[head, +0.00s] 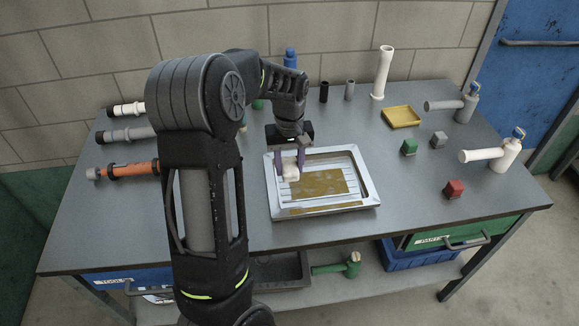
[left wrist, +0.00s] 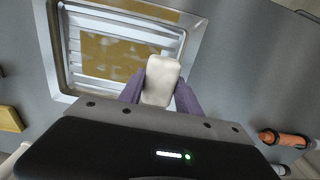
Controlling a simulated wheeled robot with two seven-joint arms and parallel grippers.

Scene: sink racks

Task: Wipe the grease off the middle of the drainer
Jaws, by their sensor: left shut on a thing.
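The drainer (head: 371,196) is a silver metal tray with ridges, lying on the grey table; it also shows in the left wrist view (left wrist: 62,76). A brown-yellow grease patch (head: 322,184) covers much of its middle, and a thinner streak lies along its front edge. In the left wrist view the grease (left wrist: 110,58) is beyond the fingers. My left gripper (head: 290,170) has purple fingers shut on a white block-like sponge (left wrist: 161,80). The sponge (head: 290,174) is over the drainer's left part, beside the grease; I cannot tell if it touches the surface. My right gripper is not in view.
An orange tool (head: 128,170) lies at left. Table front-right is clear.

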